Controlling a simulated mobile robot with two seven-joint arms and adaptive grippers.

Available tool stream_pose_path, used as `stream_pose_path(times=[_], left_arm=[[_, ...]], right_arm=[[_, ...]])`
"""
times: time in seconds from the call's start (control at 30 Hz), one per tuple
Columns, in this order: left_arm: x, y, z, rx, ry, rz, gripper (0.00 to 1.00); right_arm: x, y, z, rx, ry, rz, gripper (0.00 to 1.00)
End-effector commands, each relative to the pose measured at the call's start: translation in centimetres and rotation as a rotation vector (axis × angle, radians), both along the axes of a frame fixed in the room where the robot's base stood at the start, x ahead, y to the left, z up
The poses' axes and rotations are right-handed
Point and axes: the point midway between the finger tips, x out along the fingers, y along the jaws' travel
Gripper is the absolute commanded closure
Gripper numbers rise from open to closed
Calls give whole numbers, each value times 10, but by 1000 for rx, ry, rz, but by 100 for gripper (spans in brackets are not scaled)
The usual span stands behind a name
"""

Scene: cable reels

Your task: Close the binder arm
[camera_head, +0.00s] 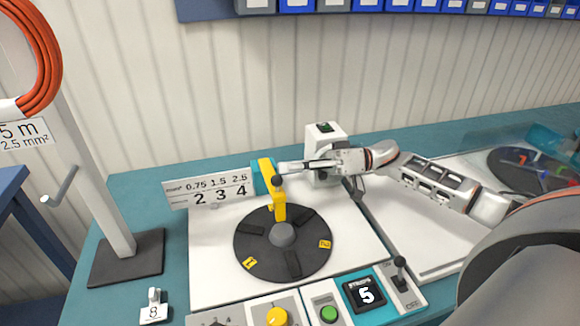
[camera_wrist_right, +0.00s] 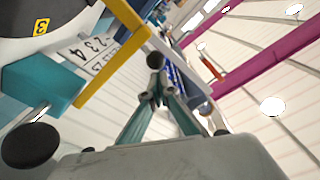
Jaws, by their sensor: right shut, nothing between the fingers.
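The yellow binder arm (camera_head: 278,200) stands at the back edge of the round dark turntable (camera_head: 262,263), with a teal block (camera_head: 262,177) behind it at the left. My right gripper (camera_head: 283,168) reaches in from the right, shut and empty, with its tips at the upper part of the yellow arm. My left gripper is not in view.
A number sign (camera_head: 212,190) stands left of the arm. A white-and-grey device (camera_head: 325,143) stands behind my right gripper. In front are a yellow knob (camera_head: 277,316), a green button (camera_head: 328,313), a display reading 5 (camera_head: 366,294) and a switch lever (camera_head: 400,270). An orange cable coil (camera_head: 45,60) hangs at left.

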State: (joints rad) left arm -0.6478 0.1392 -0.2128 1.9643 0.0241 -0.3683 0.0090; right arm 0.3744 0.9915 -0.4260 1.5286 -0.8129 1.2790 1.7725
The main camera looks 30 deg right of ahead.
Motion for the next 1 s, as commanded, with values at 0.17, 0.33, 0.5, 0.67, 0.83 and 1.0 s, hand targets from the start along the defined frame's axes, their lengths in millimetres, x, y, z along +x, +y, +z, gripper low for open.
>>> stream_pose_path(times=[0.17, 0.33, 0.5, 0.67, 0.83, 1.0], left_arm=[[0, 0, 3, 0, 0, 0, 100], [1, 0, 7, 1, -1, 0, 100], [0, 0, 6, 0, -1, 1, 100], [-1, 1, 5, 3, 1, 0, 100], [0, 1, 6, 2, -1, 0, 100], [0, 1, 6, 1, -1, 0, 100]], right_arm=[[-3, 0, -6, 0, 3, -1, 100], [-9, 2, -20, -1, 0, -1, 100], [-9, 2, -21, 0, 1, 1, 100], [-10, 0, -22, -2, 3, 0, 100], [-15, -20, -24, -4, 5, -2, 100], [-25, -53, -25, -5, 4, -4, 100]])
